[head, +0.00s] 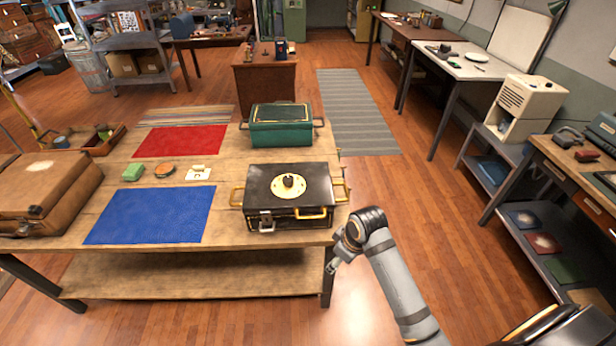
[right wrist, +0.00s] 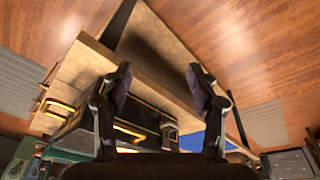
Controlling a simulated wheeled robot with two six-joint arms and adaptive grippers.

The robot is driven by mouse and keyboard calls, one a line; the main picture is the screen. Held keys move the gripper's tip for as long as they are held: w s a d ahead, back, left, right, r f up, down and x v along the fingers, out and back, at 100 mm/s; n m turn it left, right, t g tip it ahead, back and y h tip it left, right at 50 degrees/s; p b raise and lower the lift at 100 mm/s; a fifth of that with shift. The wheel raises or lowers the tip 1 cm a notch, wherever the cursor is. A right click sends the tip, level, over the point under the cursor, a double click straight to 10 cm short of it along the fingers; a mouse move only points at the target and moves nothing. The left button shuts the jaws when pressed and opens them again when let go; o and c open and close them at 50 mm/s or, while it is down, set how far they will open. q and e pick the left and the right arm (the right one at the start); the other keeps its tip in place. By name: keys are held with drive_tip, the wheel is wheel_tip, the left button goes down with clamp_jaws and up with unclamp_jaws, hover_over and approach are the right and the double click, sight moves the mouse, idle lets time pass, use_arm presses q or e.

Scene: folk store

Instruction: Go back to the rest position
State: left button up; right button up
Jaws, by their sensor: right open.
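My right arm comes in from the lower right in the head view. Its gripper (head: 334,262) is beside the right front corner of the wooden table, off the tabletop. In the right wrist view the two fingers of my right gripper (right wrist: 159,75) stand wide apart with nothing between them. The black case (right wrist: 150,115) and the table edge show beyond the fingers. My left arm and gripper are not in view.
The wooden table (head: 110,262) holds the black case with gold handles (head: 290,212), a green case (head: 281,127), a blue mat (head: 152,214), a red mat (head: 180,140) and a brown case (head: 45,190). Bare floor (head: 420,195) lies right of the table, before a side desk (head: 570,165).

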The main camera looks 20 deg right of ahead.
drive_tip(key=s+d+f+m, duration=0.1)
drive_tip(key=s+f, duration=0.2)
drive_tip(key=f, duration=0.6)
drive_tip(key=s+d+f+m+h, duration=0.1)
drive_tip(key=s+d+f+m, duration=0.1)
drive_tip(key=f, duration=0.6)
drive_tip(key=s+d+f+m, duration=0.1)
drive_tip(key=s+f, duration=0.2)
drive_tip(key=f, duration=0.6)
drive_tip(key=s+f, duration=0.5)
drive_tip(key=s, duration=0.3)
drive_tip(key=s+d+f+m+g, duration=0.1)
drive_tip(key=s+f, duration=0.4)
drive_tip(key=s, duration=0.3)
drive_tip(key=s+f, duration=0.5)
drive_tip(key=s, duration=0.3)
drive_tip(key=shift+s+d+m+h, duration=0.15)
drive_tip(key=shift+d+m+h, duration=0.15)
drive_tip(key=shift+h, duration=0.1)
